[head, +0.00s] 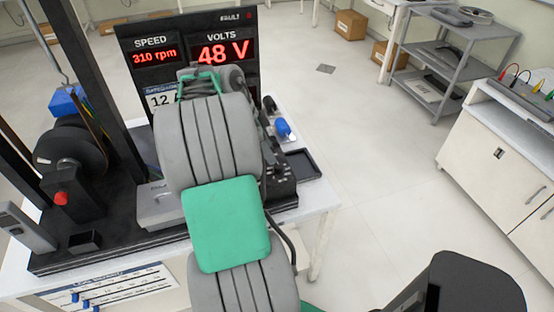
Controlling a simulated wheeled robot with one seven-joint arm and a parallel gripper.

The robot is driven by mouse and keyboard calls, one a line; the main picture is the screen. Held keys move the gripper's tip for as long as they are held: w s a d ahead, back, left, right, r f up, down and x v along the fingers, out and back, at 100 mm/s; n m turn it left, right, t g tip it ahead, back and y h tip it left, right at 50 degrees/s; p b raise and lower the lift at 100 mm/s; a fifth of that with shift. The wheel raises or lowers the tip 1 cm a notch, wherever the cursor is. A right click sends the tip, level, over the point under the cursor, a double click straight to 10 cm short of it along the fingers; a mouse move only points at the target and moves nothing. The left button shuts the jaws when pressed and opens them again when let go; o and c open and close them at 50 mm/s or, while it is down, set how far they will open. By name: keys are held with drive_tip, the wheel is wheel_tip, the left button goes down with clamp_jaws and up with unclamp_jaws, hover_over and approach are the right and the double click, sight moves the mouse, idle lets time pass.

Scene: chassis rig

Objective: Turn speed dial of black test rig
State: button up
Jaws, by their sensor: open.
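The black test rig (120,225) stands on a white table at the left. Its display panel (190,25) reads speed 310 rpm and 48 V in red. A black dial with white tick marks (281,172) shows at the rig's right side, just right of my arm and partly hidden by it; its label cannot be read. My grey and green arm covers the middle of the rig. The end of my arm with my gripper (203,82) is in front of the display panel, up and left of the dial. Its fingertips are mostly hidden, and nothing shows held.
A blue knob (282,128) and a black tray (301,164) sit near the rig's right edge. A dark wheel (70,155) and a red button (61,198) are at the left. Cabinets (500,170) and a grey shelf cart (450,60) stand right. The floor between is clear.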

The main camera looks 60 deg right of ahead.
sight(278, 165)
drive_tip(key=x, duration=0.7)
drive_tip(key=shift+f, duration=0.2)
drive_tip(key=shift+c, duration=0.3)
clamp_jaws()
